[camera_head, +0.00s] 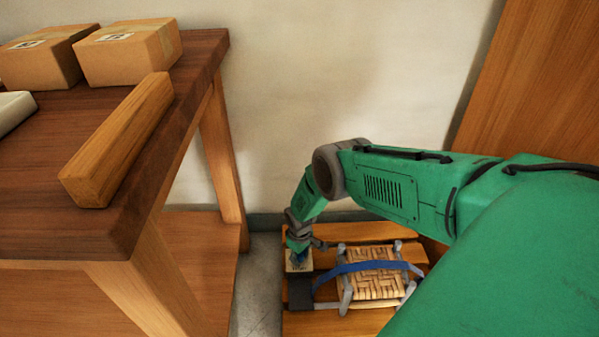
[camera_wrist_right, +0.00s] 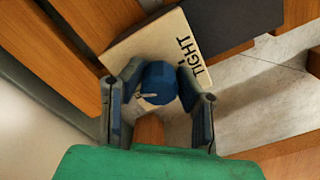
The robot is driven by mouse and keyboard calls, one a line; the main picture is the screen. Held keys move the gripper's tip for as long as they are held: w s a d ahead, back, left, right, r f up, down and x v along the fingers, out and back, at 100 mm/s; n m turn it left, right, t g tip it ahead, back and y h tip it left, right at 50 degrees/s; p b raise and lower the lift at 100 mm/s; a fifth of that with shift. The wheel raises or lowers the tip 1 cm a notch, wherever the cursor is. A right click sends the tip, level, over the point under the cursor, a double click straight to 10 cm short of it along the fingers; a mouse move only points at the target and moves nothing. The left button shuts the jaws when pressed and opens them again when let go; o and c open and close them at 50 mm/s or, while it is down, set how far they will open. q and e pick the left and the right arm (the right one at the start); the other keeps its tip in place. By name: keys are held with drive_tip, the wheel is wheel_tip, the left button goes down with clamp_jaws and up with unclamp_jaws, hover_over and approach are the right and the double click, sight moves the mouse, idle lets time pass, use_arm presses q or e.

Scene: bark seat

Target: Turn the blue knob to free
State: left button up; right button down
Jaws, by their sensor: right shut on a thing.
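The blue knob (camera_wrist_right: 159,83) sits on a cream plate (camera_wrist_right: 140,48) with the word TIGHT printed on it. My right gripper (camera_wrist_right: 160,90) has its two fingers on either side of the knob and is shut on it. A pale pointer mark shows on the knob, toward the left in the wrist view. No word for free is visible there. In the head view my right gripper (camera_head: 297,243) reaches down over the plate (camera_head: 298,262), and the knob is mostly hidden beneath it. My left gripper is not in view.
A woven bark seat (camera_head: 372,281) with grey legs lies on a slatted wooden pallet (camera_head: 330,322), with a blue strap (camera_head: 350,268) across it. A dark block (camera_head: 300,292) lies beside the plate. A wooden table (camera_head: 50,215) with boxes stands left; a wooden panel leans right.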

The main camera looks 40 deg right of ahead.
drive_tip(key=n, duration=0.4)
drive_tip(key=shift+w+d+r+n, duration=0.15)
drive_tip(key=shift+w+d+n, duration=0.05)
drive_tip(key=shift+w+n, duration=0.15)
idle(0.4)
drive_tip(key=c, duration=1.2)
unclamp_jaws()
drive_tip(key=shift+s+a, duration=0.1)
wheel_tip(320, 180, up, 12)
drive_tip(key=shift+f, duration=0.2)
